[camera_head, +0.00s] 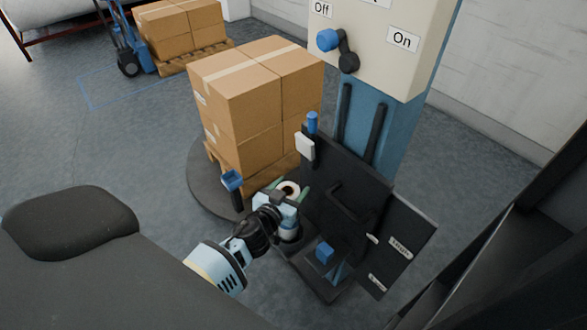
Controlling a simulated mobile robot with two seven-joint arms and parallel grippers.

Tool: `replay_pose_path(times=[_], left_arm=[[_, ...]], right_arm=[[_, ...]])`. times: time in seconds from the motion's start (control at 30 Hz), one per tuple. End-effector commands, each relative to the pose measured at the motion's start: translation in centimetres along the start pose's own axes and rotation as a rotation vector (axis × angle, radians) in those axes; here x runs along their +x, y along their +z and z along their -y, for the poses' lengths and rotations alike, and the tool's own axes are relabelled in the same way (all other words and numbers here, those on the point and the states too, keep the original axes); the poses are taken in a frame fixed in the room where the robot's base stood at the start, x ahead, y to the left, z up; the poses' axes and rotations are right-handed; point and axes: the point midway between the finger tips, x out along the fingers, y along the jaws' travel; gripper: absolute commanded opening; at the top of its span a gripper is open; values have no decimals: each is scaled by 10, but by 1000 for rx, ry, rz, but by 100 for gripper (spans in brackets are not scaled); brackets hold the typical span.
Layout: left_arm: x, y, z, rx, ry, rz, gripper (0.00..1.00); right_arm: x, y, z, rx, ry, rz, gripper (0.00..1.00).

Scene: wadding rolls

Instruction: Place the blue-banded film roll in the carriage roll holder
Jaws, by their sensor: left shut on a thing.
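A pale lower part (290,235) shows below my gripper. My left gripper (287,192) is shut on the roll, with greenish fingers on either side of it. The blue band cannot be made out clearly, as the gripper covers most of the roll. The carriage (345,195) is the black unit on the blue column, just right of the roll. Its roll holder is largely hidden behind my gripper, so I cannot tell whether the roll touches it. My right gripper is not in view.
Stacked cardboard boxes (250,95) stand on a pallet on a round dark turntable (200,185), close behind the roll. A control box (385,40) with Off and On labels tops the column. More boxes (180,25) and a blue hand truck (125,45) stand back left.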

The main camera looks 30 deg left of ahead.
Motion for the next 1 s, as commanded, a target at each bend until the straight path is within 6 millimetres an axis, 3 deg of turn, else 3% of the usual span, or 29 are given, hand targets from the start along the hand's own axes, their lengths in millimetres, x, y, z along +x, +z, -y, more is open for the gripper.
replay_pose_path(times=[0.13,0.17,0.3,0.77,1.0], left_arm=[[1,4,0,-1,1,-2,0],[1,6,0,-1,0,2,63],[1,5,0,-1,0,2,82],[-1,-4,0,0,1,0,83],[-44,0,0,-2,1,3,83]], right_arm=[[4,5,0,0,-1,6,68],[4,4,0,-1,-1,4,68],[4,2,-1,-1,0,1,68],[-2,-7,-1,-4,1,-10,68],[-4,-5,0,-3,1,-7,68]])
